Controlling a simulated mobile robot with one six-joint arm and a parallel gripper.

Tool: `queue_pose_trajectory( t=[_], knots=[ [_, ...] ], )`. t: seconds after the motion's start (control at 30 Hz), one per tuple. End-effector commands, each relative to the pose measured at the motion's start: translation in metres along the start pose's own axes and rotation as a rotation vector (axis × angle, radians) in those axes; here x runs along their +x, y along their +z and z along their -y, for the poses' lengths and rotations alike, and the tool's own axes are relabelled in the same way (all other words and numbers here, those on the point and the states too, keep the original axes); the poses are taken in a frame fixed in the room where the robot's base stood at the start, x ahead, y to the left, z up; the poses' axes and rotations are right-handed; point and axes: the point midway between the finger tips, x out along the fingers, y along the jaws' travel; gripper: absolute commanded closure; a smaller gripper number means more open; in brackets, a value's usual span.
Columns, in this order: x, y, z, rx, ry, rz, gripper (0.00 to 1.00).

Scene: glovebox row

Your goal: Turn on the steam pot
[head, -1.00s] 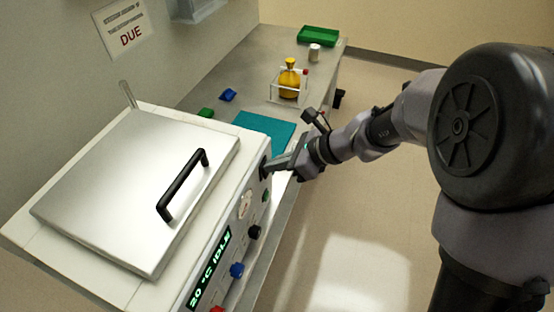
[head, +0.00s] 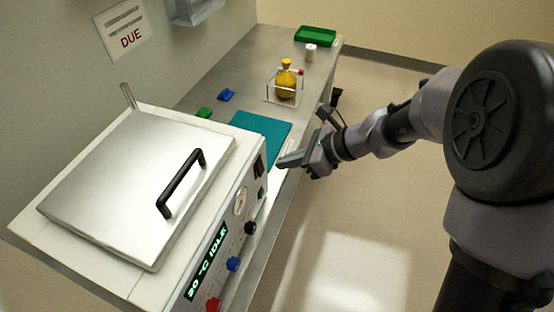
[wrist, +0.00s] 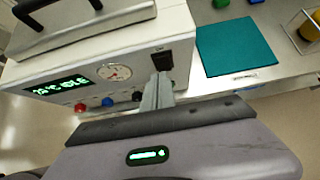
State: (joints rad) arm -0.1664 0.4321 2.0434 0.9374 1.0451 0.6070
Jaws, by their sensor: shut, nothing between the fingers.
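The steam pot (head: 90,240) is a white box with a steel lid (head: 140,180) and a black handle, at the left of the head view. Its green display (head: 206,262) is lit and reads 20 °C IDLE. A black rocker switch (head: 258,165) sits at the far end of the front panel; in the wrist view the switch (wrist: 162,60) is just beyond my fingertips. My gripper (head: 281,162) is shut and empty, to the right of the switch with a small gap in the head view. The wrist view shows the closed fingers (wrist: 160,80). The switch's exact position is too small to tell.
The panel also has a dial (head: 241,202), a black knob (head: 250,228), a blue knob (head: 233,264) and a red one (head: 213,304). A teal mat (head: 262,137) lies beyond the pot. A yellow flask (head: 286,80) stands in a rack. Floor at right is clear.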

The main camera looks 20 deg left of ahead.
Motion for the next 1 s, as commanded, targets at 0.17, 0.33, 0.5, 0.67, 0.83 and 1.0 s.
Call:
queue_pose_trajectory(
  t=[0.17, 0.33, 0.5, 0.67, 0.83, 1.0],
  knots=[
    [-0.048, 0.017, 0.001, -0.003, -0.006, 0.002, 1.00],
    [-0.077, 0.024, 0.000, -0.002, -0.005, 0.001, 1.00],
    [-0.089, 0.026, 0.000, -0.003, -0.003, 0.001, 1.00],
    [-0.090, 0.025, -0.001, -0.003, -0.002, 0.001, 1.00],
    [-0.090, 0.025, 0.000, -0.003, -0.002, 0.001, 1.00],
    [-0.092, 0.025, -0.003, -0.021, -0.005, -0.006, 1.00]
  ],
)
